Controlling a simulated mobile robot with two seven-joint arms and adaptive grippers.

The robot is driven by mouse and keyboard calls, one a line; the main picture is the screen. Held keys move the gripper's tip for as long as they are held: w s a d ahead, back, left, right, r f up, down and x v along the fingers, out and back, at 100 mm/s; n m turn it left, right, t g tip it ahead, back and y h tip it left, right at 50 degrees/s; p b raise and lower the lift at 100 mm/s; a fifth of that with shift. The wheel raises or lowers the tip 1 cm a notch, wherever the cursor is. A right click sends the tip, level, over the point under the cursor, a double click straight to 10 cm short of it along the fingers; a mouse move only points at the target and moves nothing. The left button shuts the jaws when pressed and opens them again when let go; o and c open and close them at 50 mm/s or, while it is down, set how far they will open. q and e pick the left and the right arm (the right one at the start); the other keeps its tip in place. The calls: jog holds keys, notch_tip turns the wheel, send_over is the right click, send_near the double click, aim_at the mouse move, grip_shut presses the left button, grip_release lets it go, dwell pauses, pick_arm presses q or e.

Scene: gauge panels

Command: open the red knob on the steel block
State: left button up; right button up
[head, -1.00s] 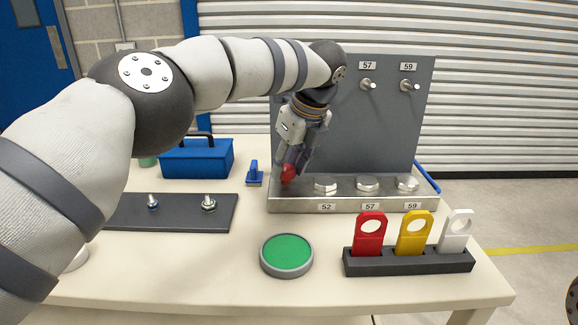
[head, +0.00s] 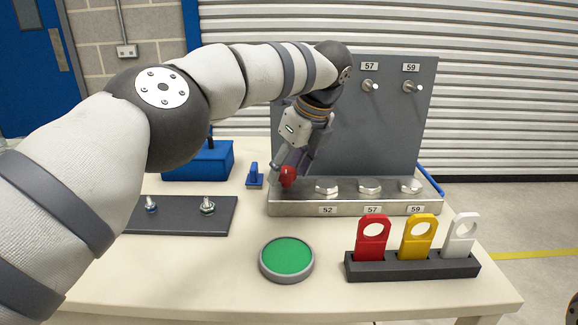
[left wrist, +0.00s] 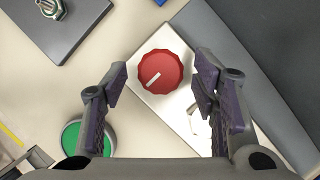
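The red knob (head: 288,176) sits at the left end of the steel block (head: 290,208). In the left wrist view the knob (left wrist: 160,75) is round with a scalloped edge, and its white line lies on a diagonal, offset toward the lower left. My left gripper (head: 289,167) is at the knob, coming from above. In the left wrist view the left gripper (left wrist: 160,88) is open, with one finger on each side of the knob and gaps between fingers and knob. My right gripper is out of view.
Several metal hex fittings, including one (head: 327,187), stand right of the knob. A grey panel (head: 385,130) rises behind. In front are a green button (head: 287,256) and a black rack (head: 410,268) of coloured tags. A blue-handled part (head: 254,176) stands just left of the block.

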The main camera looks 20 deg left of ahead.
pick_arm(q)
jog(key=shift+r, duration=0.1)
jog(key=v, duration=0.7)
jog(key=shift+r, duration=0.2)
jog(key=shift+s, duration=0.1)
